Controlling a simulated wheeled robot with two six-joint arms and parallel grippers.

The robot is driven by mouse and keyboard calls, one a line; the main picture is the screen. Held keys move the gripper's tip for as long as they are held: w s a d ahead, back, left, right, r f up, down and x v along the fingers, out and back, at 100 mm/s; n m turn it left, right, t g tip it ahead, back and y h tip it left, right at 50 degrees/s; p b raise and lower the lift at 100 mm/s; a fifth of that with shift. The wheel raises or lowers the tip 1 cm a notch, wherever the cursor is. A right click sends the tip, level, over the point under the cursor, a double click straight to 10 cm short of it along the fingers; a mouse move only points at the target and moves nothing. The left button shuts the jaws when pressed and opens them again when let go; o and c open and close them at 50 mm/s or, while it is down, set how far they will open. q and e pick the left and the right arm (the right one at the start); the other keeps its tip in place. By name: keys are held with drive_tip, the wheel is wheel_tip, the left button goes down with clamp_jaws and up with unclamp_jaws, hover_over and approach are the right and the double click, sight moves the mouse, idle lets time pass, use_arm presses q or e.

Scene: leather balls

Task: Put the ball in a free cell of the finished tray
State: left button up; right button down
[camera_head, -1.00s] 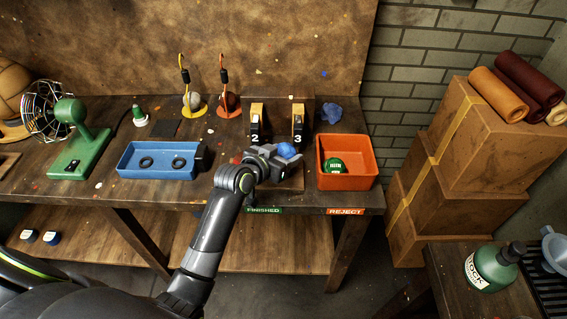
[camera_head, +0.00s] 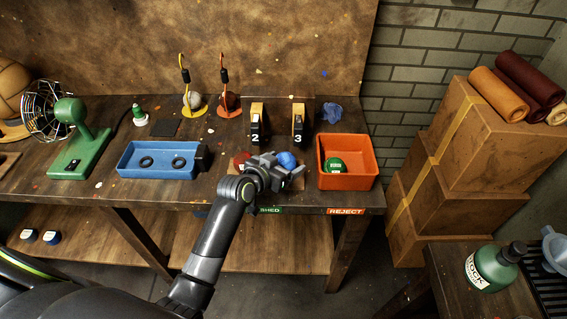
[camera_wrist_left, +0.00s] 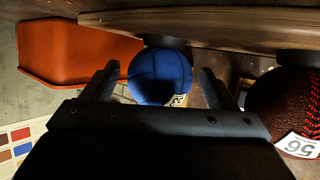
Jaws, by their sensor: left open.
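The blue ball (camera_head: 287,159) sits on the wooden finished tray (camera_head: 293,186) at the front of the bench. In the left wrist view the ball (camera_wrist_left: 160,75) lies between the two fingers of my left gripper (camera_wrist_left: 158,84), with a gap showing on either side. In the head view this gripper (camera_head: 284,168) is open around the ball, and its arm hides part of the tray and the FINISHED label. A dark red ball (camera_head: 241,160) with red stitching is beside it, and shows at the right of the wrist view (camera_wrist_left: 290,105). My right gripper is out of view.
The orange reject bin (camera_head: 346,143) with a green ball (camera_head: 334,165) stands just right of the gripper. A blue tray (camera_head: 157,174) is to the left. Numbered stands 2 (camera_head: 256,122) and 3 (camera_head: 299,122) are behind. Bench space right of the blue tray is narrow.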

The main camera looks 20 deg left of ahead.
use_arm(q)
drive_tip(key=shift+r, duration=0.15)
drive_tip(key=v, duration=1.2)
drive_tip(key=shift+b, duration=0.35)
